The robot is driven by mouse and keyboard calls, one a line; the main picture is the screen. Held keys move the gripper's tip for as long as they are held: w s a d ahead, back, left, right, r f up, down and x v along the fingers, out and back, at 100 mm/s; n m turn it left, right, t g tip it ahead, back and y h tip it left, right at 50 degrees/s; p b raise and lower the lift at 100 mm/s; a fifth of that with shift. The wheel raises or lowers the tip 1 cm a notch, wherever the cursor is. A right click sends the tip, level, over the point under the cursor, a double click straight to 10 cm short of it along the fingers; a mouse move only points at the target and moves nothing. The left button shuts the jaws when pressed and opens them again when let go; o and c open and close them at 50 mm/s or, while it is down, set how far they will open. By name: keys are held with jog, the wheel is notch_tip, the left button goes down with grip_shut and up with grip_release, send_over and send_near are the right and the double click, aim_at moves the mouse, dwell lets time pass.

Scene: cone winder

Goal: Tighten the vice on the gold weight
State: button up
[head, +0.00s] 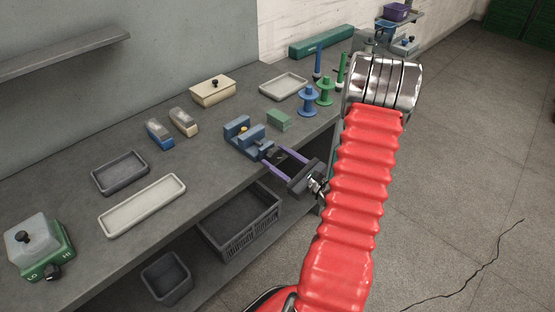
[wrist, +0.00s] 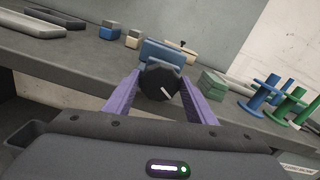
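The blue vice (head: 236,132) stands on the bench with the small gold weight (head: 243,129) between its jaws. In the wrist view the vice (wrist: 163,50) is behind its round black knob (wrist: 158,84), which bears a white mark pointing to the lower right. The weight is hidden there. My gripper (head: 271,154), with two purple fingers, reaches in level from the front of the bench. In the wrist view its fingertips (wrist: 161,76) are on the left and right of the knob, very near its edges. I cannot tell whether they touch it.
A green block (head: 279,120) sits just right of the vice. Blue (head: 308,98) and green (head: 325,91) spools stand further right. Blue (head: 159,134) and tan (head: 183,122) blocks, and trays (head: 142,205), are to the left. A dark crate (head: 240,224) is below the bench top.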

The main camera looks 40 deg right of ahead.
jog(key=c, duration=0.7)
jog(key=shift+m, duration=1.4)
jog(key=o, duration=1.1)
jog(key=shift+s, duration=0.15)
jog(key=shift+s+d, duration=0.2)
jog(key=shift+s, duration=6.55)
